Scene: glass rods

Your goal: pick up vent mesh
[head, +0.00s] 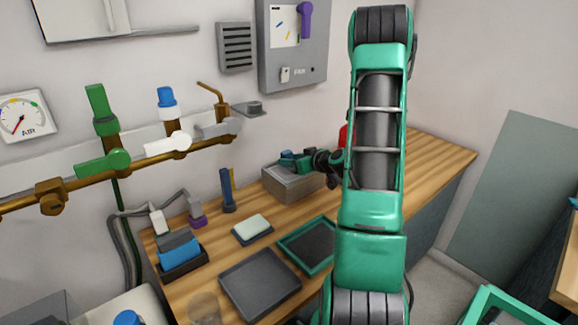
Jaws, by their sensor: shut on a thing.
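My gripper (302,161) is small and far off in the head view, at the top of a grey box (290,186) at the back of the wooden bench. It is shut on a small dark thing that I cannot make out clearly. I cannot tell whether this thing is the vent mesh or whether it touches the box. A grey slatted vent grille (237,47) is on the wall, well above and left of my gripper. My arm hides part of the bench to the right.
On the wooden bench (428,152) are a green-framed dark tray (308,246), a grey tray (260,284), a pale block (251,227) and a blue sponge-like block (179,252). Brass pipes with a green valve (104,163) run along the left wall. The bench's right end looks clear.

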